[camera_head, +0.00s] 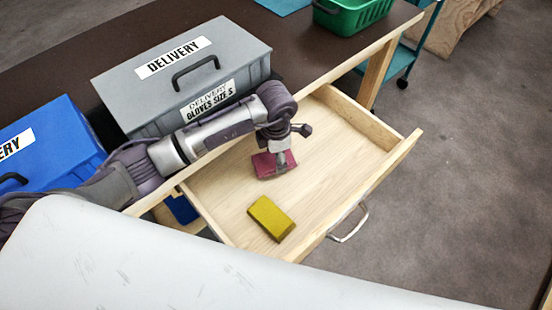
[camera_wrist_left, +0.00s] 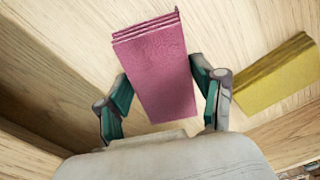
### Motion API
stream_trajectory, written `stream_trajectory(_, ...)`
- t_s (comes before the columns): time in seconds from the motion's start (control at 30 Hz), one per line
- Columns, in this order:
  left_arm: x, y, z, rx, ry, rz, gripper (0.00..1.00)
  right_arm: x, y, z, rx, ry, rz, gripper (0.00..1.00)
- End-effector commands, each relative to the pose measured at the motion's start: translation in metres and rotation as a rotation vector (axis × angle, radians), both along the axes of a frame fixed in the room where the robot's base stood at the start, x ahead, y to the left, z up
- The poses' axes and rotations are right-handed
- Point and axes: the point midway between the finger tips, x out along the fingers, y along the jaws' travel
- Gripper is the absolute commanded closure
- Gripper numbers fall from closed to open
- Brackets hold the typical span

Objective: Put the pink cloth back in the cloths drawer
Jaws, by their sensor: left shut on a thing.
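The pink cloth (camera_head: 264,165) is a folded stack, seen under my left gripper (camera_head: 281,157) over the open wooden drawer (camera_head: 325,145). In the left wrist view the pink cloth (camera_wrist_left: 160,70) lies between the two fingers of my left gripper (camera_wrist_left: 163,92), which is shut on it. The drawer floor (camera_wrist_left: 60,30) is behind the cloth; I cannot tell whether the cloth touches it. A folded yellow cloth (camera_head: 271,217) lies in the drawer nearer the front and also shows in the left wrist view (camera_wrist_left: 275,75). My right gripper is not in view.
The drawer's metal handle (camera_head: 349,222) sticks out at its front. A grey delivery box (camera_head: 130,85) and a blue box (camera_head: 50,150) stand on the dark tabletop (camera_head: 100,50), close to my left arm. A green basket (camera_head: 352,18) is at the back. The drawer's right part is clear.

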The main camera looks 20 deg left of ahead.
Motion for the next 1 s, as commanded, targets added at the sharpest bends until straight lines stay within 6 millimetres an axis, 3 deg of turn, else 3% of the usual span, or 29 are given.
stream_trajectory(0.13, -0.001, 0.000, -0.019, 0.001, 0.003, 0.001, 0.65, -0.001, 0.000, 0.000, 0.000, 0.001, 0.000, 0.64)
stream_trajectory(0.47, 0.000, 0.000, -0.023, 0.001, 0.000, 0.000, 0.65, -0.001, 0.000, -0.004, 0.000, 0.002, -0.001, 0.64)
stream_trajectory(0.5, 0.000, 0.000, -0.023, 0.000, 0.000, 0.000, 0.29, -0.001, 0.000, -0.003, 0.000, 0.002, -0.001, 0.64)
stream_trajectory(0.63, 0.000, 0.000, -0.022, 0.000, 0.000, 0.000, 0.07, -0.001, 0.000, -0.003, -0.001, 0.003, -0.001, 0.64)
stream_trajectory(1.0, 0.000, 0.000, -0.019, 0.000, 0.000, 0.000, 0.07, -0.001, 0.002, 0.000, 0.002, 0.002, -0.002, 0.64)
